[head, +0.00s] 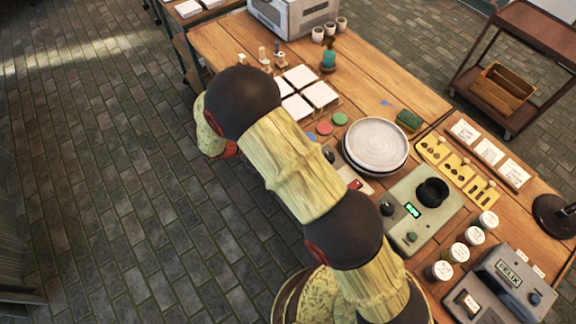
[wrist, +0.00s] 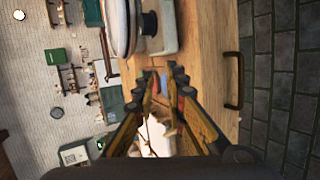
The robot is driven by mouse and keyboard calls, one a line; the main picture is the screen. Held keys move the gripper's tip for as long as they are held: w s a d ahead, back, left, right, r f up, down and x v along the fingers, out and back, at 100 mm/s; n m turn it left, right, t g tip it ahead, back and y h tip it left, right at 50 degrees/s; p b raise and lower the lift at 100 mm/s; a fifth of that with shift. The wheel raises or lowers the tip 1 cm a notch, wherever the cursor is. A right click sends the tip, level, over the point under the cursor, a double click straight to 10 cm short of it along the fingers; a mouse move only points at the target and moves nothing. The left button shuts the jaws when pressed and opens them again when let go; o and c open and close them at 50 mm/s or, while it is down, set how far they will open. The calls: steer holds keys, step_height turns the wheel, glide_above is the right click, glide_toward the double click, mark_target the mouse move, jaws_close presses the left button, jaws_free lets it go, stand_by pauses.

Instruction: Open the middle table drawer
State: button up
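The wooden table (head: 402,81) shows in the head view, but its drawer fronts are hidden there behind the edge and my arm. In the wrist view, a dark bar handle (wrist: 234,80) sits on a wooden face (wrist: 208,45) at the right. I cannot tell for sure which drawer it belongs to. My gripper (wrist: 166,78) is open and empty in the wrist view, its fingertips apart. The handle is to the right of the fingers and not between them. In the head view my gripper is hidden behind my arm.
A stack of plates (head: 377,145), a green-grey device (head: 415,232) and several jars stand on the tabletop close to my arm. White tiles (head: 300,76) lie farther back. A brown cart (head: 518,60) stands at the upper right. The brick floor (head: 110,190) at left is clear.

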steer(key=a+f+n+t+b, duration=0.1)
steer(key=a+f+t, duration=0.2)
steer(key=f, duration=0.5)
steer(key=a+f+n+t+b, duration=0.15)
steer(key=a+f, duration=0.25)
steer(key=f, duration=0.4)
steer(key=shift+t+h, duration=0.4)
steer(key=shift+t, duration=0.05)
steer(key=shift+s+d+x, duration=0.1)
steer(key=shift+s+x, duration=0.05)
steer(key=shift+x, duration=1.65)
steer(key=shift+s+d+x, duration=0.1)
steer(key=shift+s+x, duration=0.1)
steer(key=shift+x, duration=1.6)
steer(key=shift+f, duration=0.1)
steer(key=shift+c, duration=0.5)
jaws_close()
steer(key=shift+b, duration=0.3)
